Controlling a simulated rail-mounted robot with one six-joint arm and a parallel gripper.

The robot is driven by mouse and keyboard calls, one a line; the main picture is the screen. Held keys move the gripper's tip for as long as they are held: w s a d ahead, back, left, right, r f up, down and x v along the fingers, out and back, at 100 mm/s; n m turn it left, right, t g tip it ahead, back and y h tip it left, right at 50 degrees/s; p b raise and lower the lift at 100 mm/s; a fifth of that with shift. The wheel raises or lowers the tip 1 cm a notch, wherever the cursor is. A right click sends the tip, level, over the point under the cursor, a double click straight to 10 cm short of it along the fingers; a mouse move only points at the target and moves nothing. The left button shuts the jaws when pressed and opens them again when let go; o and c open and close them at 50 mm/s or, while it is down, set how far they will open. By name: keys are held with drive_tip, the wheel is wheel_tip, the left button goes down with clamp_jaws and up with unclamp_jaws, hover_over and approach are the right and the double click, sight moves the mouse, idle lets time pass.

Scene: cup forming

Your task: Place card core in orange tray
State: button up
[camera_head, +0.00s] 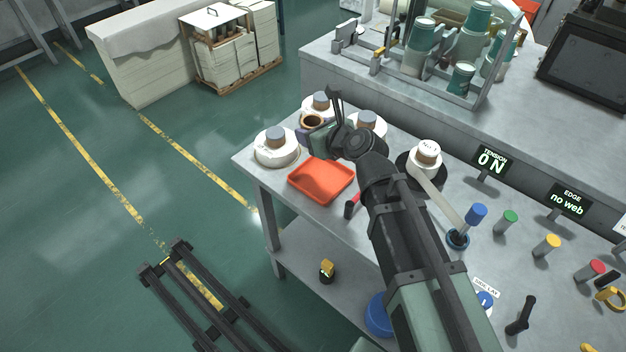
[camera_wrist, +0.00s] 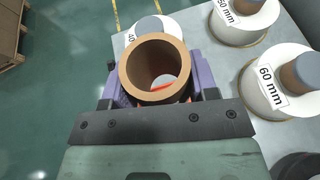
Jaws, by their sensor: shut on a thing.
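The card core, a short brown tube, is held upright between the purple fingers of my gripper (camera_head: 313,130) in the head view. In the wrist view the core (camera_wrist: 158,98) sits between both fingers of my gripper (camera_wrist: 160,88), and I look down through its open bore. The orange tray (camera_head: 321,180) is a shallow square tray near the table's left corner. It looks empty in the head view. My gripper is above and behind the tray, among the rolls. A sliver of orange shows through the core's bore in the wrist view.
White rolls with grey centres stand around my gripper: a left one (camera_head: 276,150), a back one (camera_head: 320,102) and a right one (camera_head: 368,122). The wrist view shows rolls labelled 60 mm (camera_wrist: 262,90) and 50 mm (camera_wrist: 240,22). A red-and-black tool (camera_head: 350,208) lies right of the tray.

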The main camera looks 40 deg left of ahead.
wheel_tip(320, 180, down, 10)
drive_tip(key=b, duration=0.8)
drive_tip(key=shift+f, duration=0.25)
drive_tip(key=shift+r, duration=0.3)
drive_tip(key=shift+f, duration=0.2)
drive_tip(key=o, duration=1)
drive_tip(key=shift+r, duration=0.1)
drive_tip(key=shift+s+d+r+p, duration=0.1)
drive_tip(key=shift+d+r+p, duration=0.2)
drive_tip(key=shift+p, duration=0.2)
drive_tip(key=p+v, duration=0.4)
drive_tip(key=v, duration=0.7)
drive_tip(key=shift+d+r, duration=0.1)
